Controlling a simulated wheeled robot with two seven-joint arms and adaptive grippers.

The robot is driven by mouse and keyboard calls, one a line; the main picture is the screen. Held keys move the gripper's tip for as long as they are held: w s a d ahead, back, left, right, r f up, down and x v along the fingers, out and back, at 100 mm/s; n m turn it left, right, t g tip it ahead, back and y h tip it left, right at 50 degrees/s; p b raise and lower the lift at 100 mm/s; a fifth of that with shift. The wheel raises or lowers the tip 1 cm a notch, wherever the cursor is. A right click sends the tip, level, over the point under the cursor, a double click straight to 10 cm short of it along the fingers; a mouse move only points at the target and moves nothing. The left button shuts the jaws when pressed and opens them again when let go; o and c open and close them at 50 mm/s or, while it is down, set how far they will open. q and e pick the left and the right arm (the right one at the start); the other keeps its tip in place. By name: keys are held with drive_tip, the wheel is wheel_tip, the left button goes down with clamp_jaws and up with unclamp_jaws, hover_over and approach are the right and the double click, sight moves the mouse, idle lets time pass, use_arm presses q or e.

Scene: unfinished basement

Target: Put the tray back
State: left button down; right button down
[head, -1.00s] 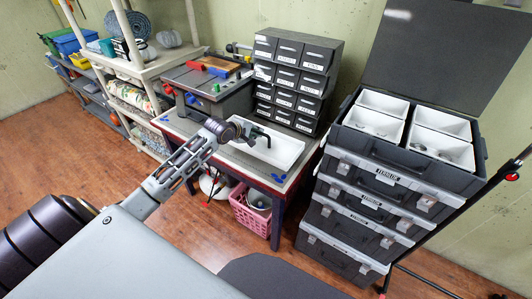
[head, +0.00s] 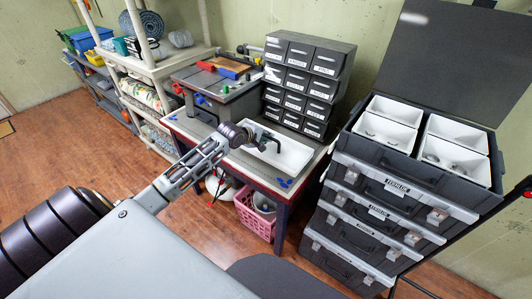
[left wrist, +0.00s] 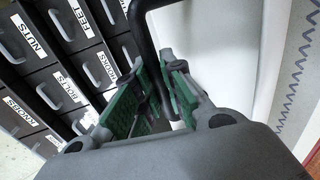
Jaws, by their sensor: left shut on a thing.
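The white tray (head: 291,156) is long and shallow, with a black handle. It is on or just above the workbench (head: 305,184), in front of the drawer cabinet; I cannot tell whether it touches the top. My left gripper (head: 262,139) is at the tray's left end, shut on the black handle. In the left wrist view, the green finger pads (left wrist: 152,100) are on either side of the black handle (left wrist: 143,32), and the white tray (left wrist: 232,65) is beyond them. My right gripper is not in view.
A dark drawer cabinet (head: 308,85) stands behind the tray. At right, a stacked toolbox (head: 375,215) has its lid open and several white bins (head: 387,132) inside. A small tool table (head: 222,92) stands left of the tray. A pink basket (head: 254,218) is under the bench.

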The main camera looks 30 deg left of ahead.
sight(268, 144)
use_arm(q)
wheel_tip(268, 144, down, 3)
drive_tip(key=shift+f, duration=0.85)
drive_tip(key=shift+f+b, duration=0.3)
drive_tip(key=shift+f, duration=1.15)
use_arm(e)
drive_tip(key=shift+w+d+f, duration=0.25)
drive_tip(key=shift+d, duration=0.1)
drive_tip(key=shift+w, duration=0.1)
